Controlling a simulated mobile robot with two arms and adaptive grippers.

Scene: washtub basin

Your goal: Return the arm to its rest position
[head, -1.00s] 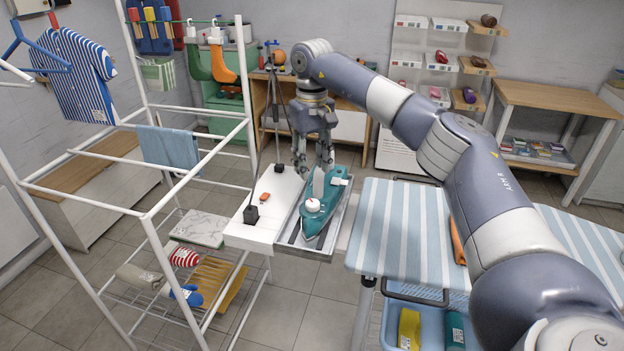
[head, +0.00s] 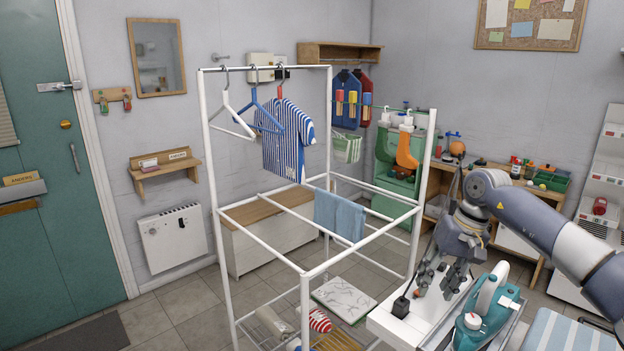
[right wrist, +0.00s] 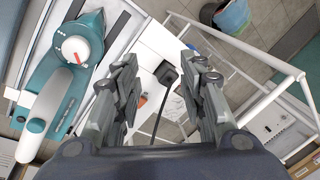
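My right gripper (head: 436,287) hangs fingers down above the white stand top, left of the iron in the head view. In the right wrist view its two fingers (right wrist: 160,78) are spread apart with nothing between them. The teal and white iron (head: 482,308) rests on a grey metal tray, apart from the gripper. It also shows at the left of the right wrist view (right wrist: 68,75), with its white dial and pale handle. My right arm reaches in from the right. My left gripper is not in view.
A white drying rack (head: 310,272) stands close left of the gripper, with a blue towel (head: 339,215) and a striped shirt (head: 287,141) on it. A black block (head: 401,307) with a cord stands on the white top. A striped ironing board (head: 560,332) is at lower right.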

